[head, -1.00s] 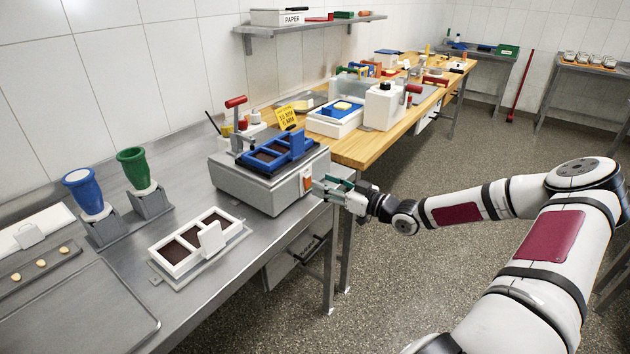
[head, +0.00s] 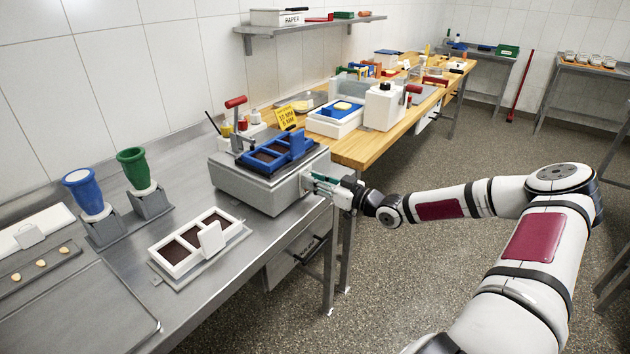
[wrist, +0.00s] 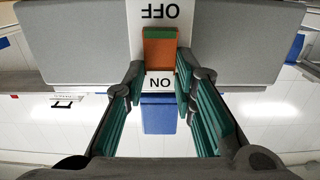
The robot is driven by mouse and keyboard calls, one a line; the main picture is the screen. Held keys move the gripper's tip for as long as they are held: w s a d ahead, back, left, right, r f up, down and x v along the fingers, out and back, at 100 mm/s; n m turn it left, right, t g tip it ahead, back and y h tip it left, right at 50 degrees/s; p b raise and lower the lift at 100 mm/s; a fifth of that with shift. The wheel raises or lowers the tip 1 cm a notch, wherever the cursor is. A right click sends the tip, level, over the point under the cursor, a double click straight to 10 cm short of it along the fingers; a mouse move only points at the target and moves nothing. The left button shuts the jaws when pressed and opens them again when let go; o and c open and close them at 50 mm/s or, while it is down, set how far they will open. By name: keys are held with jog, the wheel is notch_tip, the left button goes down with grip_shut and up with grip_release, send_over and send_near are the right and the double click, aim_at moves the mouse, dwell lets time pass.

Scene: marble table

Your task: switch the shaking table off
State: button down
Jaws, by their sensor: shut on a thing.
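The shaking table (head: 245,190) is a grey box on the steel bench, with a blue frame of brown-filled compartments (head: 268,155) clamped on top. Its white switch plate is on the side facing my arm. In the wrist view, upside down, an orange switch with a green edge (wrist: 160,48) sits between the OFF mark (wrist: 160,12) and the ON mark (wrist: 160,82). My gripper (head: 312,182) is at this plate. Its teal fingers (wrist: 160,66) are on either side of the switch, shut on it. In the head view my gripper hides the switch.
A white three-part mould (head: 195,240) lies on the bench at front. Blue (head: 83,188) and green (head: 135,170) funnels stand at left. A wooden table (head: 370,145) with a white machine (head: 383,105) is behind. The floor beside my arm is clear.

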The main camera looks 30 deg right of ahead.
jog(key=shift+f+t+y+b, duration=0.35)
jog(key=shift+t+b, duration=0.45)
jog(key=shift+b, duration=0.45)
jog(key=shift+s+f+t+y+b, duration=0.15)
jog(key=shift+t+y+b, duration=0.1)
jog(key=shift+t+b, duration=0.6)
jog(key=shift+d, duration=0.1)
jog(key=c, duration=1.3)
grip_release()
jog(key=shift+s, duration=0.15)
jog(key=v, duration=1.1)
jog(key=shift+s+d, duration=0.15)
jog(key=shift+s, duration=0.25)
